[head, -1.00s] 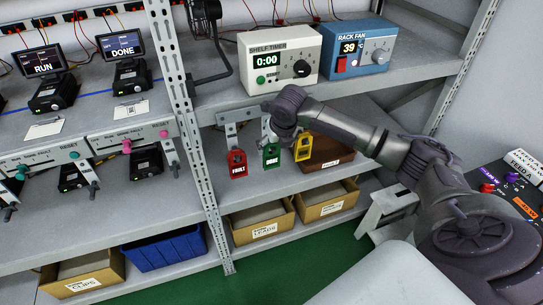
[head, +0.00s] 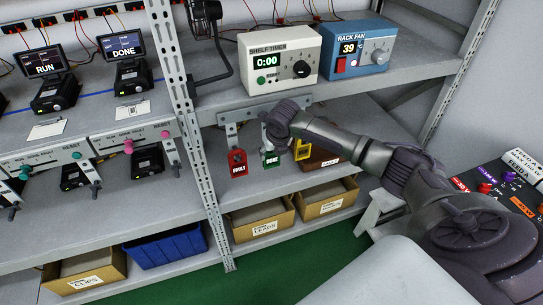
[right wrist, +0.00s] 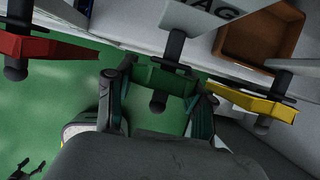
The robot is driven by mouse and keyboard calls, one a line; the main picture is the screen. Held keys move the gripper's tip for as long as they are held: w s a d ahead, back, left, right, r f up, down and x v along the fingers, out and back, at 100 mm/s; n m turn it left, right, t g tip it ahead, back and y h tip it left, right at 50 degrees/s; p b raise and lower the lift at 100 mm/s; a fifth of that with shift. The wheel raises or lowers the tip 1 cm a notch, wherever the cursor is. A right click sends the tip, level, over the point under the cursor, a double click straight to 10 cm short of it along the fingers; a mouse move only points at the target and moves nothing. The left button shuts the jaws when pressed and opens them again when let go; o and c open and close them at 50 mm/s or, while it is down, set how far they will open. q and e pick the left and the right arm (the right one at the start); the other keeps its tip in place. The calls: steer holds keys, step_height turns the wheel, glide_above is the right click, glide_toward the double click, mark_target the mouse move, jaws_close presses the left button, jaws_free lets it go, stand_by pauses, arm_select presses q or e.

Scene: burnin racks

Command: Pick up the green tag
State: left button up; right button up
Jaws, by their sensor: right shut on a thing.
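The green tag (head: 270,160), lettered DONE, is at the middle peg of a row under the shelf edge, between the red FAULT tag (head: 237,163) and the yellow tag (head: 303,149). My right gripper (head: 269,143) is over its upper part. In the right wrist view the green tag (right wrist: 166,79) lies between the two fingers, which are shut on it. A dark ball-ended peg (right wrist: 158,99) shows at the tag; I cannot tell whether the tag still hangs on it. My left gripper is not in view.
The red tag (right wrist: 45,48) and yellow tag (right wrist: 252,103) hang close on either side. The shelf timer (head: 279,58) and rack fan box (head: 358,47) stand above. A brown bin (head: 325,158) is behind the tags, and cardboard boxes (head: 262,228) sit below.

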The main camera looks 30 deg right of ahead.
steer(key=shift+r, duration=0.1)
steer(key=shift+r+b, duration=0.3)
steer(key=shift+r, duration=0.15)
steer(key=shift+s+r, duration=0.15)
steer(key=shift+s, duration=0.1)
steer(key=shift+s+a+r+b, duration=0.2)
steer(key=shift+s+a, duration=0.5)
steer(key=shift+s, duration=2.15)
steer(key=shift+s+a+r+b, duration=0.2)
steer(key=shift+s+a, duration=0.5)
steer(key=shift+s, duration=2.1)
steer(key=shift+s+a+r, duration=0.25)
steer(key=shift+s+a, duration=0.45)
steer(key=shift+s, duration=2.15)
steer(key=shift+s, duration=0.1)
steer(key=shift+s+a+p, duration=0.3)
steer(key=shift+s+p, duration=0.1)
steer(key=shift+s, duration=0.8)
steer(key=shift+s+a+p, duration=0.3)
steer(key=shift+s+p, duration=0.15)
steer(key=shift+s, duration=0.7)
steer(key=shift+s+a+p, duration=0.3)
steer(key=shift+s+p, duration=0.1)
steer(key=shift+s, duration=0.8)
